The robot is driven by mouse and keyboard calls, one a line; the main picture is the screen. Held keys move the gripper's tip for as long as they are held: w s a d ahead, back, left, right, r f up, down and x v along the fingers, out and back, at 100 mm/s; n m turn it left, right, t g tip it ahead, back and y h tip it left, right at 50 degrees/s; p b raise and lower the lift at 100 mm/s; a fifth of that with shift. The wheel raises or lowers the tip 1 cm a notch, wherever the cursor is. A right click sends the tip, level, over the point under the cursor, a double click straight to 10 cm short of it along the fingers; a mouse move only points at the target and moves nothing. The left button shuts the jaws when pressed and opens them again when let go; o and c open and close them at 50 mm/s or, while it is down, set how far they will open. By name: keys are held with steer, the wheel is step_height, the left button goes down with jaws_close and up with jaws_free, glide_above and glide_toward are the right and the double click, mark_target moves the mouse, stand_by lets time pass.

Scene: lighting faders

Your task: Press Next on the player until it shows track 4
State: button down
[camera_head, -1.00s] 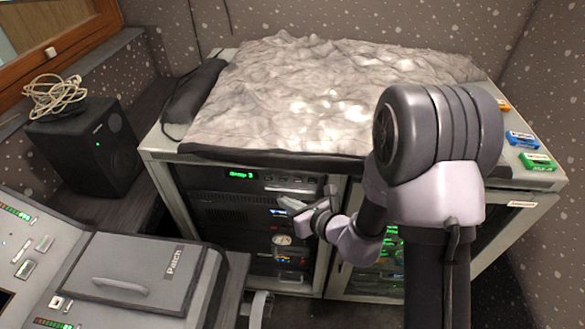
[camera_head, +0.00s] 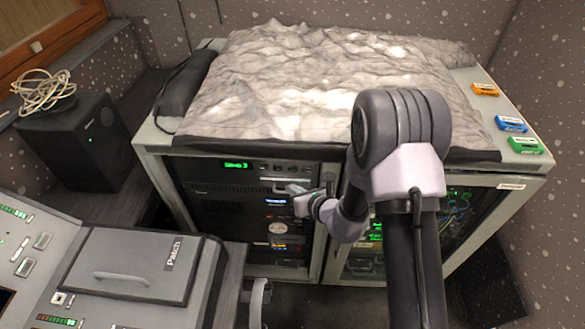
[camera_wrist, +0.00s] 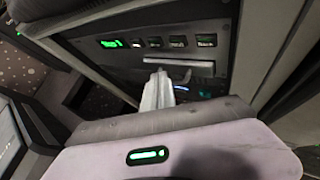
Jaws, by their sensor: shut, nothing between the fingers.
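The player (camera_head: 215,172) is the top unit in the left rack bay, with a small lit green display (camera_head: 235,165) whose blurred text seems to end in 3. To the right of the display is a row of small dark buttons (camera_head: 278,167). In the wrist view, the display (camera_wrist: 112,43) and the button row (camera_wrist: 178,41) also show; the labels are too small to read. My gripper (camera_head: 293,189) is shut and empty, just in front of the rack and below the button row. In the wrist view, its fingers (camera_wrist: 159,80) point at the panel below the buttons, apparently apart from them.
A light handle or ledge (camera_wrist: 180,65) runs below the buttons. A crumpled grey sheet (camera_head: 300,90) covers the rack top. The patch console (camera_head: 125,262) stands front left, and a black speaker (camera_head: 85,145) stands left. The rack's right door (camera_head: 480,180) is beside my arm.

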mark_target(289, 170)
steer(key=shift+w, duration=2.1)
steer(key=shift+w, duration=0.15)
steer(key=shift+w, duration=0.25)
steer(key=shift+w, duration=0.1)
stand_by(0.6)
steer(key=shift+w+d+r+p, duration=0.1)
steer(key=shift+w+r+p, duration=0.2)
steer(key=shift+w+r, duration=0.15)
stand_by(0.7)
steer(key=shift+s+f, duration=0.1)
steer(key=shift+s, duration=0.2)
steer(key=shift+f, duration=0.1)
